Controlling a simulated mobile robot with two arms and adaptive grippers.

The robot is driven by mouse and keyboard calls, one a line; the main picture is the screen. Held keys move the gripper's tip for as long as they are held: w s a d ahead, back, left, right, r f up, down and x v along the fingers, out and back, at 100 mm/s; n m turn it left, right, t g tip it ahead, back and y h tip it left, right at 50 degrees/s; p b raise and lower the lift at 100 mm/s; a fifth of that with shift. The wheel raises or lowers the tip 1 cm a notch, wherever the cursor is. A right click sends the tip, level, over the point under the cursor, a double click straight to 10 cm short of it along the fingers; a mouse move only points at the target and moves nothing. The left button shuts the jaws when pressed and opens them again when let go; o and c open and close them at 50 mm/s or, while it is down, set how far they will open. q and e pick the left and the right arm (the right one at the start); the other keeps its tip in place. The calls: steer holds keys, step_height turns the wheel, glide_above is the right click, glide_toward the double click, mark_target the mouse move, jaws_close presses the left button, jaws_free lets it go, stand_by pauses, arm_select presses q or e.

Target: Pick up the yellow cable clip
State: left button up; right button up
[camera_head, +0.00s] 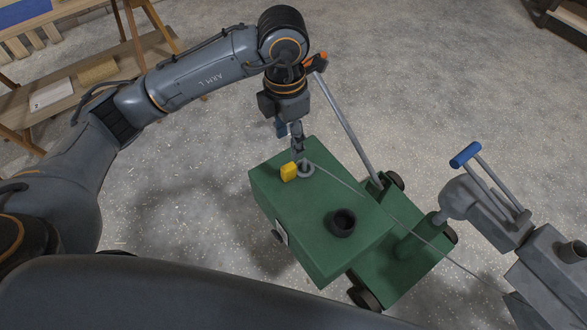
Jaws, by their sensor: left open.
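The yellow cable clip (289,172) is a small block on the top of a green box (340,187), close to its far left edge. My left gripper (299,147) reaches down from above and behind it. Its fingers are open, and their tips are slightly above and to the right of the clip in the picture. I cannot tell whether they touch anything. A grey ring-shaped fitting (305,170) is just right of the clip, below the fingertips. My right gripper is not in view.
A black round cap (342,222) stands on the box. A thin cable runs rightward to a grey machine (550,277). A wooden shelf (75,85) is upper left. Speckled floor is clear behind.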

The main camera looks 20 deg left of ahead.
mark_target(286, 167)
arm_select(q)
steer(key=f, duration=0.8)
steer(key=shift+w+a+f+b, duration=0.1)
steer(key=shift+a+f+b, duration=0.1)
steer(key=shift+a+b, duration=0.2)
step_height(286, 167, down, 5)
steer(key=shift+r, duration=0.1)
steer(key=shift+w+f, duration=0.1)
steer(key=shift+f, duration=0.15)
jaws_close()
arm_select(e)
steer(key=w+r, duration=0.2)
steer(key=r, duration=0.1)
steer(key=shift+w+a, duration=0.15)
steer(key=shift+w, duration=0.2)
